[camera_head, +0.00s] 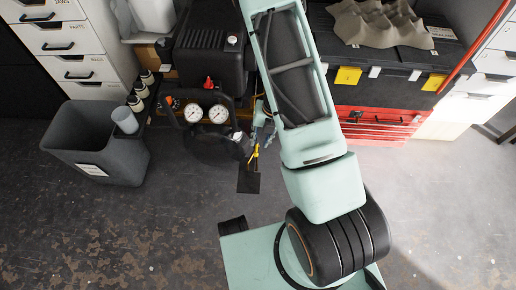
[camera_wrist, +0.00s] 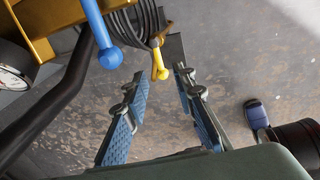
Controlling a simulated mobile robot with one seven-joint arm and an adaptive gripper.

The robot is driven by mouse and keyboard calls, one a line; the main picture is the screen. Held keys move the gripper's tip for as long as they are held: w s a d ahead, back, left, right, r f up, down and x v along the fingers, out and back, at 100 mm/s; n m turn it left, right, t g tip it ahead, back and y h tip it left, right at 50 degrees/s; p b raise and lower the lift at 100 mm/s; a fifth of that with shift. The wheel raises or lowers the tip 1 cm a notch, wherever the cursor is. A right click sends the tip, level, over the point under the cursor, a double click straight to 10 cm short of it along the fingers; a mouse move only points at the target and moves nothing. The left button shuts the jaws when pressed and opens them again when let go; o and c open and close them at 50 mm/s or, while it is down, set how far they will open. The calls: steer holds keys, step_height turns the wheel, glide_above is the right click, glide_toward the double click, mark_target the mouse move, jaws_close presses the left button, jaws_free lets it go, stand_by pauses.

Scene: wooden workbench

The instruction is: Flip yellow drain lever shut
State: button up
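The yellow drain lever (camera_wrist: 160,66) has a rounded tip and hangs below the coiled dark hose in the wrist view. In the head view it is a small yellow piece (camera_head: 254,158) at the front of the compressor (camera_head: 212,45). My gripper (camera_wrist: 158,84) is open, its two blue-padded fingers spread. The lever tip appears between the fingertips in the picture, towards the far end; I see no contact. In the head view my gripper (camera_head: 262,122) is small and partly hidden by my arm, close to the lever.
A blue ball-ended lever (camera_wrist: 110,56) on an orange-yellow frame (camera_wrist: 45,17) is left of the fingers. Two gauges (camera_head: 218,114) face forward on the compressor. A grey bin (camera_head: 85,150) stands left, a red drawer chest (camera_head: 375,122) right. The floor in front is mostly clear.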

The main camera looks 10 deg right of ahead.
mark_target(256, 150)
steer(key=shift+w+a+f+b, duration=0.15)
steer(key=shift+f+b, duration=0.1)
steer(key=shift+f, duration=0.55)
steer(key=shift+a+f+b, duration=0.15)
steer(key=shift+f+b, duration=0.15)
steer(key=shift+f, duration=0.45)
steer(key=shift+w+a+f+b, duration=0.15)
steer(key=shift+f+b, duration=0.1)
steer(key=shift+f, duration=0.55)
steer(key=shift+s, duration=0.1)
jaws_close()
steer(key=shift+s, duration=0.1)
